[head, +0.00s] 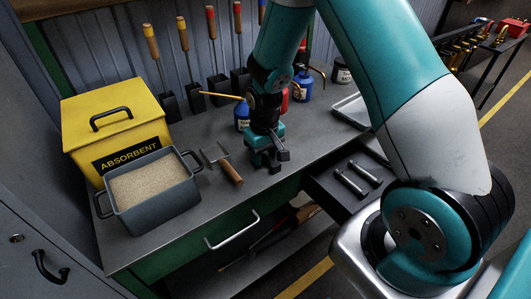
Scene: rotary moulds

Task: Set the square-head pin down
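My gripper (269,162) hangs low over the workbench, between the wooden-handled tool and the open drawer. Its dark fingers are small in the head view, and I cannot tell whether they are open or shut, or whether a pin is between them. Two grey metal pins (351,183) lie side by side, slightly apart, in the dark open drawer (322,192) to the right of my gripper. Their heads are too small for me to tell which is square.
A grey two-handled bin of granules (160,211) and a yellow absorbent box (112,117) fill the bench's left. A wooden-handled tool (231,171) lies left of my gripper. Blue bottles (302,88) and a metal tray (352,109) stand behind. The front bench strip (215,218) is clear.

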